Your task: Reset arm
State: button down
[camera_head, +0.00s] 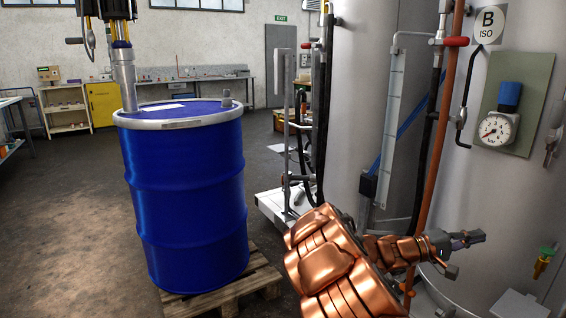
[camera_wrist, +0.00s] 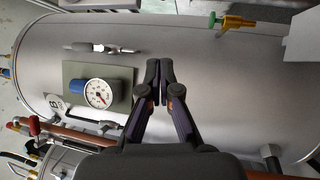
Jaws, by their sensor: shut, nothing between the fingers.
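My copper-coloured arm reaches in from the bottom right of the head view. My gripper (camera_head: 478,238) is at its end, in front of the right grey tank (camera_head: 480,190). In the wrist view my gripper (camera_wrist: 160,65) has its two fingertips together with nothing between them. The tank (camera_wrist: 220,75) fills most of the wrist view behind the fingers. The pressure gauge (camera_head: 496,128) with its blue knob sits on a green-grey plate above my gripper; it also shows left of the fingers in the wrist view (camera_wrist: 101,93).
A blue drum (camera_head: 185,200) stands on a wooden pallet (camera_head: 222,293) at left, with a metal tube (camera_head: 125,80) at its lid. A copper pipe (camera_head: 444,120) runs beside the tanks. A green-handled valve (camera_head: 544,258) is at right. Open floor (camera_head: 60,220) lies at left.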

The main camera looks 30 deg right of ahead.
jog(key=s+a+r+m+y+p, duration=0.25)
jog(key=a+r+p, duration=0.2)
jog(key=a, duration=0.35)
jog(key=s+a+r+m+y+p, duration=0.1)
jog(key=s+a+r+y+p, duration=0.1)
jog(key=a+r+y+p, duration=0.35)
jog(key=a+r+n+t+y+p, duration=0.3)
jog(key=a+p, duration=0.4)
jog(key=a, duration=1.4)
jog(key=a+r+n+t+y+p, duration=0.3)
jog(key=a+n+t+y+p, duration=0.2)
jog(key=a, duration=1.6)
jog(key=shift+s+n+t+y+p, duration=0.35)
jog(key=shift+n+y+p, duration=0.4)
jog(key=shift+p, duration=0.35)
jog(key=shift+d, duration=0.2)
